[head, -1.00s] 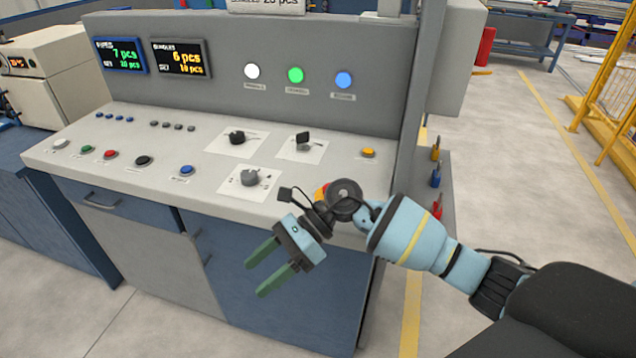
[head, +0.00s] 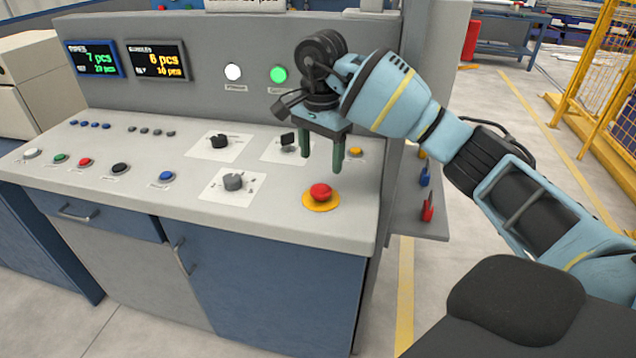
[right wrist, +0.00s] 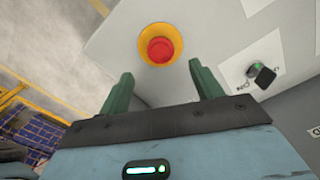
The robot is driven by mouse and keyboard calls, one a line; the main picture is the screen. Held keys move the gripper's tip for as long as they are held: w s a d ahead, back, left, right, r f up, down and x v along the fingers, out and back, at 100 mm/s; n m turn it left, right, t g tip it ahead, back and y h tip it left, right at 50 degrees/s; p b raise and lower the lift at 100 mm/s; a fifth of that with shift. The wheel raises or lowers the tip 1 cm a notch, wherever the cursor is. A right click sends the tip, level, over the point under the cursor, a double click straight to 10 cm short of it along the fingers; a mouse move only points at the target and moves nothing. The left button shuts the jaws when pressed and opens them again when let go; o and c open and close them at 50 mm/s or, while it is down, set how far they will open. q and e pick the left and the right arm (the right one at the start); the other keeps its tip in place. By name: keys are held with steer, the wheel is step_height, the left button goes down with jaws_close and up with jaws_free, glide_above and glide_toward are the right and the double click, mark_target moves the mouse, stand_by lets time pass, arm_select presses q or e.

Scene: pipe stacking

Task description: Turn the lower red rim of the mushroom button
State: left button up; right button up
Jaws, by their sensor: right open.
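The red mushroom button (head: 320,193) stands on a yellow disc (head: 322,204) near the front right of the sloping console top. Its lower red rim sits just above the disc. In the right wrist view the red button (right wrist: 161,49) shows beyond the fingertips, between them and unobstructed. My right gripper (head: 322,168) is open and empty, with its green fingers pointing down. It is above and behind the button, apart from it. In the right wrist view its two fingers (right wrist: 159,70) are spread wide. My left gripper is not in view.
The grey console top (head: 120,165) carries a grey rotary knob (head: 233,182), a black knob (head: 218,141), a black switch (head: 288,140) and a yellow button (head: 355,152) near the gripper. A grey post bounds the console at right.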

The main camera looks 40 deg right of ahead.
mark_target(320, 187)
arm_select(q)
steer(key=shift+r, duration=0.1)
arm_select(e)
steer(key=shift+f, duration=3.85)
steer(key=c, duration=1)
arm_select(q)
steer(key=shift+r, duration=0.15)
arm_select(e)
steer(key=shift+r, duration=0.1)
